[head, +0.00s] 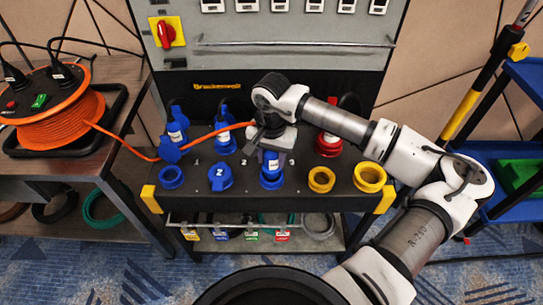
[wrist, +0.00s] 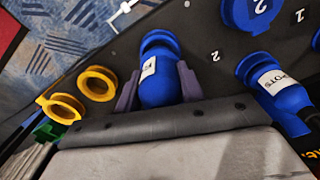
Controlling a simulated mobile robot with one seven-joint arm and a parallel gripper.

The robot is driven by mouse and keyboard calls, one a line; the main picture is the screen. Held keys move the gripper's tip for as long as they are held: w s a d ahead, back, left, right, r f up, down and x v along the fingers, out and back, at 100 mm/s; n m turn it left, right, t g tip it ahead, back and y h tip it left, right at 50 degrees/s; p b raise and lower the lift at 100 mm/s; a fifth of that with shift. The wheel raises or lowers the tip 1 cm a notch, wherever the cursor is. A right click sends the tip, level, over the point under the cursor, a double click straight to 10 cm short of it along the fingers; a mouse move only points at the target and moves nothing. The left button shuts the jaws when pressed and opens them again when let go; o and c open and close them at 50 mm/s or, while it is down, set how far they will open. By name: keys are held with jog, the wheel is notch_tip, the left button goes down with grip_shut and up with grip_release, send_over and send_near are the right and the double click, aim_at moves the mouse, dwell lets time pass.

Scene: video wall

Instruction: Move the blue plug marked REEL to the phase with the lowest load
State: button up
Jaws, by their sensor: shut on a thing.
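My gripper (wrist: 157,88) is shut on a blue plug (wrist: 160,82) with a white label too small to read. In the head view my gripper (head: 268,150) holds this plug (head: 270,162) upright over the third front socket from the left (head: 271,182), a blue one. I cannot tell whether the plug is seated in it. An orange cable (head: 130,147) runs from the reel (head: 55,122) to behind my gripper; its end is hidden. Other blue plugs stand in the back row, one (head: 178,130) at left and one (head: 224,128) marked SPOTS in the wrist view (wrist: 278,85).
A blue socket (head: 172,177) at front left is uncovered; the one beside it has a lid marked 2 (head: 220,177). Two yellow sockets (head: 321,179) stand at right, a red plug (head: 328,145) behind. Load displays (head: 279,5) at the top are cut off and unreadable.

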jog(key=shift+f+b, duration=1.4)
jog(key=shift+b, duration=0.2)
dwell(0.3)
jog(key=o, duration=1.6)
jog(key=shift+c, duration=0.2)
jog(key=shift+r, duration=0.1)
jog(key=shift+r+p, duration=1.35)
jog(key=shift+r, duration=1.6)
